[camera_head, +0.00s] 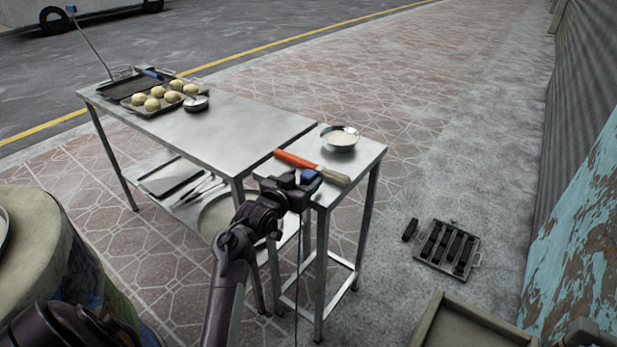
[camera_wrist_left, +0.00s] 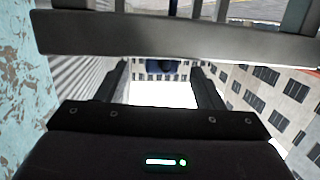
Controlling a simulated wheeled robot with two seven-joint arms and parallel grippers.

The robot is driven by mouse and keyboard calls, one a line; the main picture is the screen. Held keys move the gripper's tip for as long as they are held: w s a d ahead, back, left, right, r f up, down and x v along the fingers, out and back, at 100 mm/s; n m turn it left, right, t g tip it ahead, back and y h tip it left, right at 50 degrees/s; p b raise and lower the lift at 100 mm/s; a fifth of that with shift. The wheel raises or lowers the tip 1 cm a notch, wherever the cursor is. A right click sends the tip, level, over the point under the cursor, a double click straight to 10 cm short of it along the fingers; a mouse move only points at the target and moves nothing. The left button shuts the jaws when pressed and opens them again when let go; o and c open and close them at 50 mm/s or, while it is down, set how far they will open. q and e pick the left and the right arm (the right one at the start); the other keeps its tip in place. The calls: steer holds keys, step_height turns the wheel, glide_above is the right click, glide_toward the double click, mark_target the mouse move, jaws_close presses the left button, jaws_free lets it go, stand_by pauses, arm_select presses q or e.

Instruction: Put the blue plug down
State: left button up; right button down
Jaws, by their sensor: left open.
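The blue plug (camera_head: 308,176) is at the near edge of the small steel side table (camera_head: 362,163), with a thin blue cord hanging down in front of the table. My left gripper (camera_head: 296,184) is open at the plug and partly covers it. In the left wrist view the plug (camera_wrist_left: 163,67) shows dark blue between the two spread fingers, just by the grey table edge (camera_wrist_left: 180,36). Whether the plug rests fully on the top is hidden.
A brush with a red handle (camera_head: 297,160) lies right behind the plug, and a bowl of white powder (camera_head: 340,139) stands behind it. A longer steel table (camera_head: 235,130) adjoins on the left, with a tray of dough balls (camera_head: 138,106). A black grate (camera_head: 447,250) lies on the ground at right.

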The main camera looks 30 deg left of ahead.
arm_select(q)
steer(key=shift+w+f, duration=0.15)
steer(key=shift+w, duration=0.8)
steer(key=c, duration=1.2)
